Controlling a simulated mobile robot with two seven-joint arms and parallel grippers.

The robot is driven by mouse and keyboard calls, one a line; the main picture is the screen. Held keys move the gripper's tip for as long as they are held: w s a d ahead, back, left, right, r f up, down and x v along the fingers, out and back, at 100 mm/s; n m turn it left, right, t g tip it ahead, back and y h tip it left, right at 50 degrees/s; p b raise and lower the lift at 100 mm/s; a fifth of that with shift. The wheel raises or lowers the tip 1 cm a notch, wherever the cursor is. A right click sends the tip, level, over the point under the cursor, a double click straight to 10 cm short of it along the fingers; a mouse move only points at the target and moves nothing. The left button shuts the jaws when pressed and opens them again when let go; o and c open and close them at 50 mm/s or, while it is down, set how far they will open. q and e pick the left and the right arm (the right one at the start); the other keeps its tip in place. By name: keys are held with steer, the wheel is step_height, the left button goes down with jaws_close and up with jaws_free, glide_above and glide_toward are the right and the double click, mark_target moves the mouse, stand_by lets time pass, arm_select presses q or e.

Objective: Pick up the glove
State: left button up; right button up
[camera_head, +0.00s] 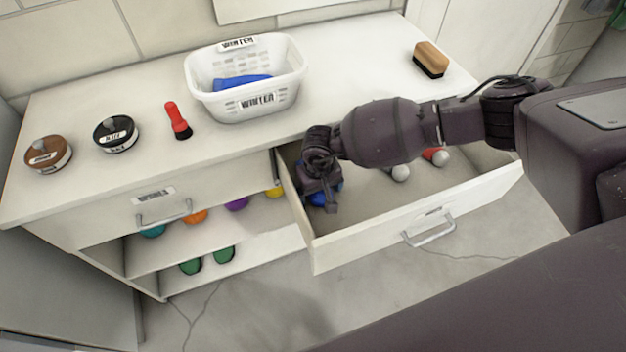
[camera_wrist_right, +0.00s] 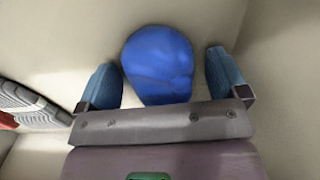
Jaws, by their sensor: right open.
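A blue item that looks like the glove (camera_wrist_right: 158,65) lies in the open drawer, at its left end. In the right wrist view it sits between the two blue-tipped fingers of my right gripper (camera_wrist_right: 165,85), with a gap on each side. In the head view my right gripper (camera_head: 322,192) reaches down into the drawer and hides most of the blue item (camera_head: 318,200). My right gripper is open and holds nothing. Another blue item (camera_head: 240,82) lies in the white basket on the counter. My left gripper is not in view.
The open drawer (camera_head: 418,216) has walls close around my right gripper. Shoes with grey soles (camera_wrist_right: 30,105) lie in the drawer; they also show in the head view (camera_head: 400,173). The white basket (camera_head: 250,107), two round tins, a red brush (camera_head: 177,120) and a wooden brush (camera_head: 430,59) stand on the counter.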

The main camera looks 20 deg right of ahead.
steer(key=shift+r, duration=0.1)
steer(key=c, duration=1)
